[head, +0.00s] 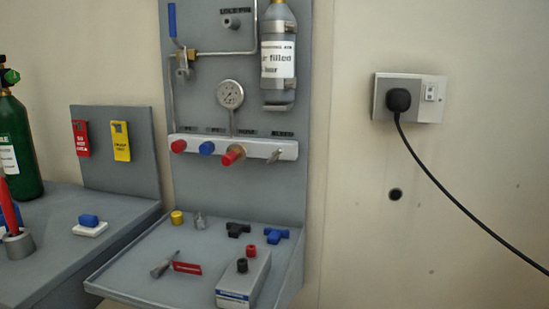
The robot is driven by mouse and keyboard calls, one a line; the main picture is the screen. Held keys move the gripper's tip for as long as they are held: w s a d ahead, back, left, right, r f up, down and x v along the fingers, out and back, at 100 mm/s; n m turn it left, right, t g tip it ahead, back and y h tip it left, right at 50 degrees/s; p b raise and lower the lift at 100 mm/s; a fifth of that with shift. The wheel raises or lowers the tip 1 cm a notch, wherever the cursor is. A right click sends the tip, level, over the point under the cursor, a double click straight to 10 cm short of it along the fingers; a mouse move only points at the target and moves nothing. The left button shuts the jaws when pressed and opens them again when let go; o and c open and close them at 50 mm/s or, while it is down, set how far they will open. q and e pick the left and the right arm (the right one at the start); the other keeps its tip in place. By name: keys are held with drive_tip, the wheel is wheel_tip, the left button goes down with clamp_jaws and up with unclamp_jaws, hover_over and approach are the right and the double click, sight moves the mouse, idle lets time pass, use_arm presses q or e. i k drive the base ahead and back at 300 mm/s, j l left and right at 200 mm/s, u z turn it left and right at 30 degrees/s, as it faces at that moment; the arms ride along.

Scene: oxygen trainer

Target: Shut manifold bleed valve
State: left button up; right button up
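The white manifold bar (262,147) runs across the lower part of the grey upright panel, below a round gauge (230,94). At its right end is a small metal lever valve (274,156), under a dark label (283,134) that seems to read "BLEED". The lever looks slanted, but it is too small to tell whether the valve is open or shut. To its left on the bar are a brass fitting with a red end (232,156), a blue cap (207,148) and a red cap (178,146). Neither of my grippers is in view.
A tray (125,283) below the manifold holds a grey box (243,281), black (238,229) and blue (276,235) tee-shaped pieces and small fittings. A cylinder (278,50) hangs above. A socket with a black plug (398,99) and cable is at right. The space before the manifold is clear.

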sight(276, 156)
drive_tip(key=k+j, duration=0.5)
drive_tip(key=j, duration=0.15)
drive_tip(key=k+j, duration=0.5)
drive_tip(key=j, duration=0.15)
